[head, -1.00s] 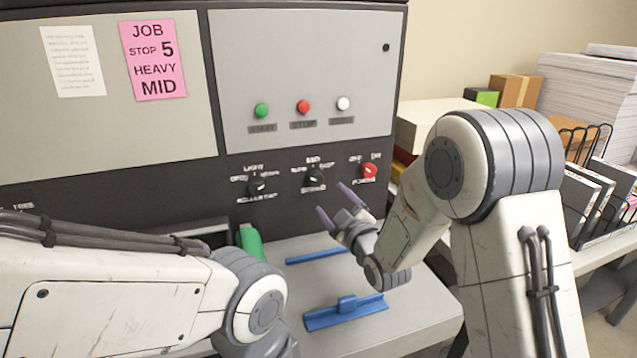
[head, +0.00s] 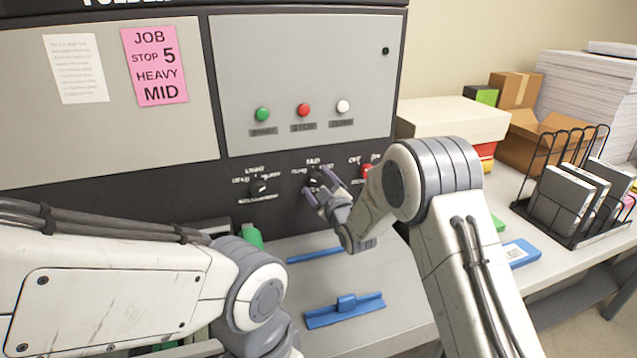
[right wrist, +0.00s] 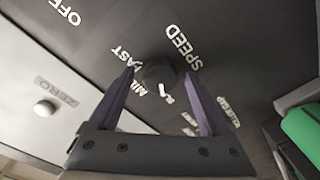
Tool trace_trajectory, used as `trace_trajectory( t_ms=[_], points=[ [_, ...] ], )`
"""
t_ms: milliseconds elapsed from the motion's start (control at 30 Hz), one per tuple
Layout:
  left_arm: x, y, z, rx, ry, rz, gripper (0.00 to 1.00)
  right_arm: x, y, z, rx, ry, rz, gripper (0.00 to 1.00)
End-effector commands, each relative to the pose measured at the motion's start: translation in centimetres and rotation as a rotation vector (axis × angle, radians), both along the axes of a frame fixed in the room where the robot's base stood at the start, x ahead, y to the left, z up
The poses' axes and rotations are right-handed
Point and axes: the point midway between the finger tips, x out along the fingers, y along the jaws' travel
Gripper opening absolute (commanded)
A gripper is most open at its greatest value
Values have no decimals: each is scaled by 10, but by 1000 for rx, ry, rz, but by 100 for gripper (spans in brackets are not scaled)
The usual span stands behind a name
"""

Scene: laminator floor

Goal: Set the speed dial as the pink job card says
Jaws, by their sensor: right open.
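The pink job card (head: 155,66) is on the machine's upper left panel and reads JOB, STOP 5, HEAVY, MID. The black speed dial (head: 315,184) is on the dark lower panel, between another black dial and a red switch. In the right wrist view the dial (right wrist: 158,73) has SPEED lettered beside it, and MID and FAST are legible nearby; I cannot tell its setting for sure. My right gripper (head: 318,188) is open at the dial. In the wrist view its fingers stand on either side of the dial, with gaps showing. My left gripper is not in view.
The other black dial (head: 259,187) is to the left, the red switch (head: 368,172) close on the right. Green (head: 262,114), red (head: 303,110) and white (head: 342,106) buttons are above. A blue guide (head: 345,311) lies on the bed below.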

Motion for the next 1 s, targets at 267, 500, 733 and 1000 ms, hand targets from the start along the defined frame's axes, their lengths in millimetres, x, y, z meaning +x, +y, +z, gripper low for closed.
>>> trace_trajectory(
  t_ms=[267, 500, 733, 1000],
  points=[
    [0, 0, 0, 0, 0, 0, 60, 0, 0, 0, 0, 0, 0, 13],
    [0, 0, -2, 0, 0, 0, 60, -1, 0, -1, 9, 3, 1, 0],
    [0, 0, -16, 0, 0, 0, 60, -1, 0, -3, 84, 26, 1, 0],
    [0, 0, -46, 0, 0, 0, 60, -1, 0, -5, 283, 89, 1, 0]
  ],
)
